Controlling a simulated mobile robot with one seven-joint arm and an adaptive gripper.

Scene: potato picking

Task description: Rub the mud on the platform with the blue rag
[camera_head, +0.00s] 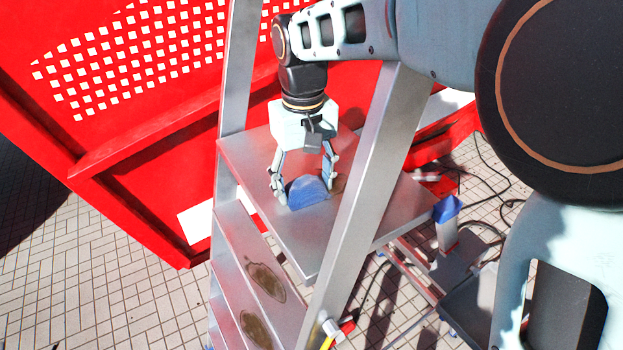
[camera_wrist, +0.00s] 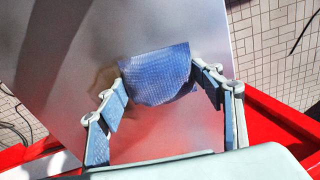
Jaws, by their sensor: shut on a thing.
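The blue rag (camera_head: 306,193) is folded into a rounded shape and sits low at the platform's top surface. The platform (camera_head: 247,163) is a grey metal plate between upright metal posts. My gripper (camera_head: 305,188) points down over it and is shut on the rag, with a finger at each side. In the wrist view the rag (camera_wrist: 158,76) spans between the two fingertips. A brown mud patch (camera_head: 339,182) shows beside the rag and right finger; in the wrist view the mud (camera_wrist: 105,80) lies left of the rag, partly hidden by it.
Metal steps (camera_head: 232,243) below the platform carry brown oval stains (camera_head: 265,281). A slanted metal post (camera_head: 362,180) stands in front of the platform's right part. A red perforated panel (camera_head: 130,75) rises behind. Cables (camera_head: 490,165) lie on the tiled floor at right.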

